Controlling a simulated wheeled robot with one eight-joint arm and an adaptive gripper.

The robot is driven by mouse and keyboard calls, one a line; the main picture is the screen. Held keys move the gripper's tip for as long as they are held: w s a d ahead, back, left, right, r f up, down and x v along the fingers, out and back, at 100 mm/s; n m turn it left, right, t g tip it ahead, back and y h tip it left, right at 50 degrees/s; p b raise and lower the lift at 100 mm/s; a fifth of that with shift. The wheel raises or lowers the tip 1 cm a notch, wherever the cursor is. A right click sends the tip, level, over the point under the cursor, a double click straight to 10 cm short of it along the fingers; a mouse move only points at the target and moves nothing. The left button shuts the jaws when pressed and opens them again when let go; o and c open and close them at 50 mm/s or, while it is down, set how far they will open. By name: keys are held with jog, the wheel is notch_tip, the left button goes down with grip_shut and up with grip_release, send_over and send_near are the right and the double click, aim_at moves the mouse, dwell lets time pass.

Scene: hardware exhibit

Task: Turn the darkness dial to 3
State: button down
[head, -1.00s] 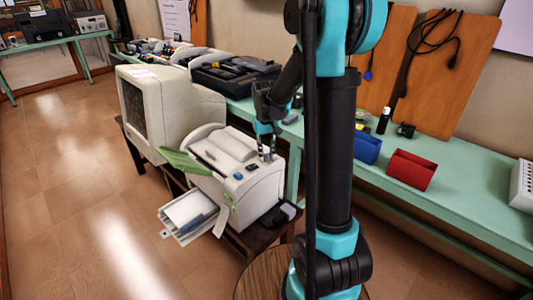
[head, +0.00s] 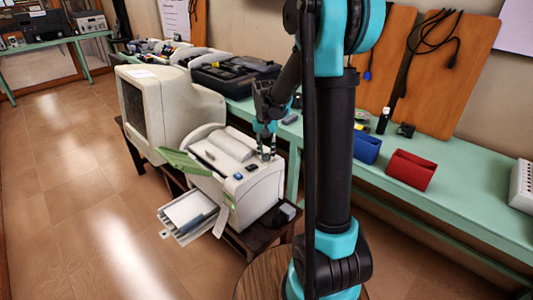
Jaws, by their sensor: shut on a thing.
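A cream printer-like machine (head: 262,190) with a green flap and a paper tray stands on a low dark table. Small dark controls (head: 251,167) show on its top near the right end. My gripper (head: 266,157) points down onto the top of this machine at its back right corner, its fingers close together on a small part there. That part, likely the darkness dial, is hidden by the fingers. Its markings and setting are too small to read.
An old beige monitor (head: 165,110) stands left of the machine. A teal bench (head: 460,185) runs behind, with a blue bin (head: 367,147), a red bin (head: 410,170) and a black toolbox (head: 235,75). Open floor (head: 90,200) lies at the left.

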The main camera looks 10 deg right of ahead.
aim_at(266, 155)
jog(key=c, duration=1.3)
grip_release()
jog(key=shift+o, duration=0.2)
jog(key=shift+r, duration=0.15)
notch_tip(266, 155, up, 12)
jog(key=shift+a, duration=0.15)
jog(key=s+d+f+n+t, duration=0.2)
jog(key=s+f, duration=0.5)
jog(key=s, duration=0.4)
jog(key=s+d+f+n+t, duration=0.2)
jog(key=s+d+f, duration=0.1)
jog(key=s+f, duration=0.5)
jog(key=s, duration=0.3)
jog(key=shift+s, duration=0.3)
